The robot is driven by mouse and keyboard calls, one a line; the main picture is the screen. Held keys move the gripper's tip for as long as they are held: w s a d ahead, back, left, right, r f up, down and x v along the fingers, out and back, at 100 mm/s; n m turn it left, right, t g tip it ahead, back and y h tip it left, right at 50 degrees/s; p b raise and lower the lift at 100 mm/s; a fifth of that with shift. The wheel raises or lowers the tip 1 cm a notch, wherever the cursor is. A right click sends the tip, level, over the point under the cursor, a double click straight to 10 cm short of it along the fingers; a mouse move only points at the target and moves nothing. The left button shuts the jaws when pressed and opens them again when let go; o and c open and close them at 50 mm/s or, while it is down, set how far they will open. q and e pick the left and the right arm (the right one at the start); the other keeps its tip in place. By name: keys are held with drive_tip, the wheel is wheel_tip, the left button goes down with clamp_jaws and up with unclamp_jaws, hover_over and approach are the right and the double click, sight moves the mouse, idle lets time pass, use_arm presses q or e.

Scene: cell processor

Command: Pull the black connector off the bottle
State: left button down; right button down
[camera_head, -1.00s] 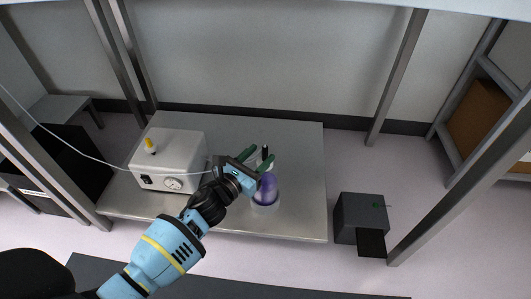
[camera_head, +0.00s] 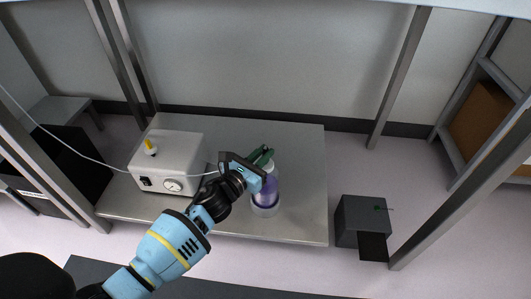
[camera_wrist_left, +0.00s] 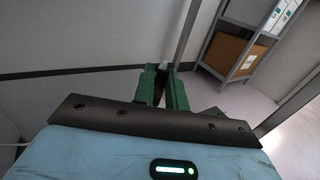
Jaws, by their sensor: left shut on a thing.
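The bottle (camera_head: 267,194) stands upright on the bench, clear with purple contents. My left gripper (camera_head: 265,155) reaches in from the left at the bottle's top, its green fingers close together. It is shut on the black connector, which the fingers mostly hide in the head view. In the left wrist view, a small dark part of the connector (camera_wrist_left: 162,67) shows between the green fingertips. Whether the connector still touches the bottle's neck is hidden. My right gripper is not in view.
A white pump box (camera_head: 168,160) with a gauge and yellow knob stands left of the bottle on the grey bench (camera_head: 300,160). A thin white tube (camera_head: 75,148) runs across the left side. A dark grey box (camera_head: 362,215) stands right of the bench. The bench's right side is clear.

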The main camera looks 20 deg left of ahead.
use_arm(q)
drive_tip(key=shift+r, duration=0.1)
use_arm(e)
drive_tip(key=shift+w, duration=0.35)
use_arm(q)
drive_tip(key=shift+r, duration=0.1)
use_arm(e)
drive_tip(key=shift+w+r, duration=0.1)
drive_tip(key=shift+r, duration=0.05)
use_arm(q)
drive_tip(key=shift+r+p, duration=0.15)
drive_tip(key=shift+p, duration=0.15)
drive_tip(key=shift+r, duration=0.2)
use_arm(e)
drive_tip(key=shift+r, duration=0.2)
use_arm(q)
drive_tip(key=shift+r+p, duration=0.15)
drive_tip(key=shift+p, duration=0.2)
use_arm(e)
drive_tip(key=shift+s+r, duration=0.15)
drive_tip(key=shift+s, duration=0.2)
use_arm(q)
drive_tip(key=shift+r+p, duration=0.6)
drive_tip(key=shift+r, duration=0.2)
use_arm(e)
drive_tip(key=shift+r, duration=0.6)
